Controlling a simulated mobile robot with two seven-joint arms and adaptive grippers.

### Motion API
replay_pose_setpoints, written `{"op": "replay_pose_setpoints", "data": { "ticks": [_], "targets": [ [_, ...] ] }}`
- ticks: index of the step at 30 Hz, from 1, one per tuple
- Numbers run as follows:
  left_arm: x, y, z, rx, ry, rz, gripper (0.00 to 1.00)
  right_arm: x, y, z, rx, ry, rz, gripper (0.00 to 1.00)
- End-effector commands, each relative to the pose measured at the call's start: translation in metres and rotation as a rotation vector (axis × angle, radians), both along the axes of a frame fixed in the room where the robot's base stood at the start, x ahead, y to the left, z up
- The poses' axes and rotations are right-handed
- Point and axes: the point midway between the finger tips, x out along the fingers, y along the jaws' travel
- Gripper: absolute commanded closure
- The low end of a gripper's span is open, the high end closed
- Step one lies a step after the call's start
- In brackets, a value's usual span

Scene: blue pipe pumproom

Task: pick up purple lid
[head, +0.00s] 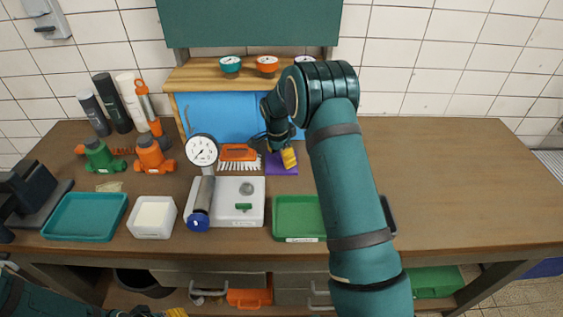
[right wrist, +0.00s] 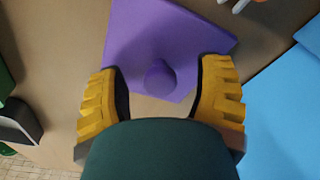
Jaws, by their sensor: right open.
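The purple lid (head: 281,168) lies on the wooden table in front of the blue cabinet, partly hidden by my right gripper in the head view. In the right wrist view the lid (right wrist: 160,35) is a flat purple square with a round knob (right wrist: 160,76) on it. My right gripper (head: 289,157) is open above the lid. Its yellow fingers (right wrist: 160,90) stand on either side of the knob, apart from it, with nothing held. At the lower left of the head view, a yellow fingertip (head: 177,313) of my left gripper shows, mostly out of frame.
An orange brush (head: 238,153) lies just left of the lid, and a pressure gauge (head: 202,150) stands beyond it. A green tray (head: 297,217) is in front. The blue cabinet (head: 220,115) stands close behind. The table's right side is clear.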

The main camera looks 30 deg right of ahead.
Motion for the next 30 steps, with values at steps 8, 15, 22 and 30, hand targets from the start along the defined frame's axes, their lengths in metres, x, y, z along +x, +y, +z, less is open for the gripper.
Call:
{"op": "replay_pose_setpoints", "data": {
  "ticks": [8, 15, 22, 30],
  "targets": [
    [0.0, 0.0, 0.0, 0.0, 0.0, 0.0, 0.53, 0.0, 0.0, 0.001, 0.0, 0.0, 0.0, 0.89],
    [0.0, 0.0, 0.0, 0.0, 0.0, 0.0, 0.53, 0.0, 0.0, 0.001, 0.0, -0.001, 0.0, 1.0],
    [0.0, 0.0, 0.002, 0.0, -0.001, 0.0, 0.53, 0.001, 0.0, 0.012, -0.001, -0.002, 0.0, 1.0],
    [0.002, 0.0, 0.008, 0.002, -0.006, 0.004, 0.53, 0.001, 0.0, 0.062, 0.0, -0.005, 0.0, 1.0]
  ]
}}
